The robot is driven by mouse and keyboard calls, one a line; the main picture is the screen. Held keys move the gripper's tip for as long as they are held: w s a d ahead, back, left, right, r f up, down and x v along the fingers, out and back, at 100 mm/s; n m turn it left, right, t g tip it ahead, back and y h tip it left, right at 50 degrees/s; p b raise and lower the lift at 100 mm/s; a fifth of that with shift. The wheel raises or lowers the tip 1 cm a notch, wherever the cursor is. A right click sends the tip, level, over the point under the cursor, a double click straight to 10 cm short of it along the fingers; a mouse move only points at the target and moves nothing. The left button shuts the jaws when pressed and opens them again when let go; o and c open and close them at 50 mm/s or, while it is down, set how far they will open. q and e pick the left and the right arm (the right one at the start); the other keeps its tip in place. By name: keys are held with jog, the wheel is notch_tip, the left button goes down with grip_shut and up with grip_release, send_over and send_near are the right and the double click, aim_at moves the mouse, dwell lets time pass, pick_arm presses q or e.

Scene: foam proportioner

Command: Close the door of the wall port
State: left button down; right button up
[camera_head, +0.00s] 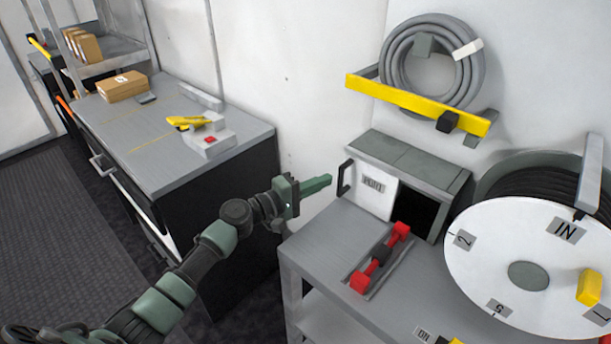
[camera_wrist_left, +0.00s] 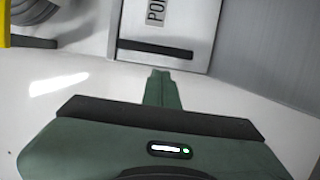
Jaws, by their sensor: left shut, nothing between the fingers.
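The wall port (camera_head: 405,160) is a grey-green box on the white wall above a grey bench. Its white door (camera_head: 372,190) carries a PORT label and covers the left part of the front. A dark opening (camera_head: 415,213) shows to the right of the door. A black bar handle (camera_head: 345,178) stands at the door's left edge; it also shows in the left wrist view (camera_wrist_left: 155,48). My left gripper (camera_head: 328,180) is shut and empty, its tips just left of the handle and apart from it. My right gripper is not in view.
A red-handled tool (camera_head: 380,258) lies on the grey bench (camera_head: 325,245) below the port. A large white reel disc (camera_head: 530,265) stands to the right. A yellow bar (camera_head: 415,103) and a coiled hose (camera_head: 432,60) hang above. A workbench (camera_head: 160,150) with boxes stands left.

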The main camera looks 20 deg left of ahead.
pick_arm(q)
jog(key=shift+s+d, duration=0.3)
jog(key=shift+d, duration=0.4)
jog(key=shift+d, duration=0.15)
jog(key=s+d+p, duration=0.1)
jog(key=d, duration=0.2)
jog(key=s+d, duration=0.1)
jog(key=d, duration=0.3)
jog(key=s+d+p, duration=0.1)
jog(key=d, duration=0.2)
jog(key=shift+s+d+r+p, duration=0.1)
jog(key=shift+s+d+p, duration=0.05)
jog(key=shift+s+p, duration=0.25)
jog(key=shift+s+d, duration=0.15)
jog(key=shift+d, duration=0.05)
jog(key=shift+d, duration=0.1)
jog(key=shift+f, duration=0.2)
